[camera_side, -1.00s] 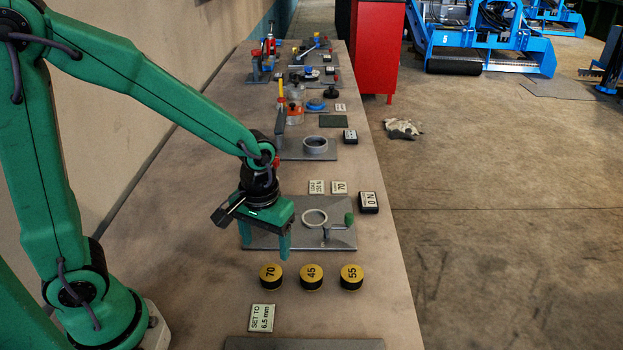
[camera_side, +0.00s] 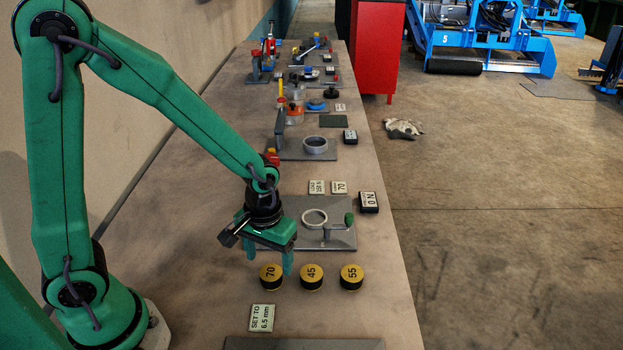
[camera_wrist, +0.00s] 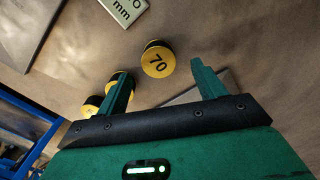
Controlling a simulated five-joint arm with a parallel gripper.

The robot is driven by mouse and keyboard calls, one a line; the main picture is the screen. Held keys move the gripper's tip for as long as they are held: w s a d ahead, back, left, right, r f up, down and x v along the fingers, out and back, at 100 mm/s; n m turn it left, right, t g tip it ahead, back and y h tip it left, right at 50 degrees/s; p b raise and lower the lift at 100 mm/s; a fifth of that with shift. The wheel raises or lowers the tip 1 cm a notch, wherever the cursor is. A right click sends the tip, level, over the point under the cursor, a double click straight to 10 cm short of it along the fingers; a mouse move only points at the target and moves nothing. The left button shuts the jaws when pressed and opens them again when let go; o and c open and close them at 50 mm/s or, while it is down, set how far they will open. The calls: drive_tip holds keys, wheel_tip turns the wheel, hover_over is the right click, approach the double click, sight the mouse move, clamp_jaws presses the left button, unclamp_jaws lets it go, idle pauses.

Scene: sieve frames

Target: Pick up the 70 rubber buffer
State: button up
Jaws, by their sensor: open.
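The 70 rubber buffer (camera_side: 270,273) is a short black cylinder with a yellow top, at the left end of a row of three on the bench. It also shows in the wrist view (camera_wrist: 158,62), ahead of and between the two green fingers. My gripper (camera_side: 270,266) is open and empty, just behind and above the 70 buffer in the side view. In the wrist view my gripper (camera_wrist: 165,85) has its fingers wide apart, with nothing between them. The 45 buffer (camera_side: 311,281) and the 55 buffer (camera_side: 351,280) stand to the right.
Behind the row is a grey plate (camera_side: 343,238) with a pale ring (camera_side: 314,217) and a green-knobbed lever (camera_side: 348,219). A "SET TO 6.5 mm" card (camera_side: 265,317) lies in front. Small cards and a "0 N" display (camera_side: 368,202) stand farther back. The bench left of the buffers is clear.

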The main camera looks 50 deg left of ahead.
sight(271, 272)
drive_tip(key=shift+f, duration=1.65)
drive_tip(key=c, duration=1.1)
drive_tip(key=shift+w+r, duration=0.1)
drive_tip(key=shift+r, duration=0.1)
drive_tip(key=shift+r, duration=1.8)
drive_tip(key=s+d+r, duration=0.2)
drive_tip(key=d, duration=0.1)
drive_tip(key=s+d+r, duration=0.2)
drive_tip(key=s, duration=0.1)
drive_tip(key=s+d+r, duration=0.3)
drive_tip(key=shift+d, duration=0.35)
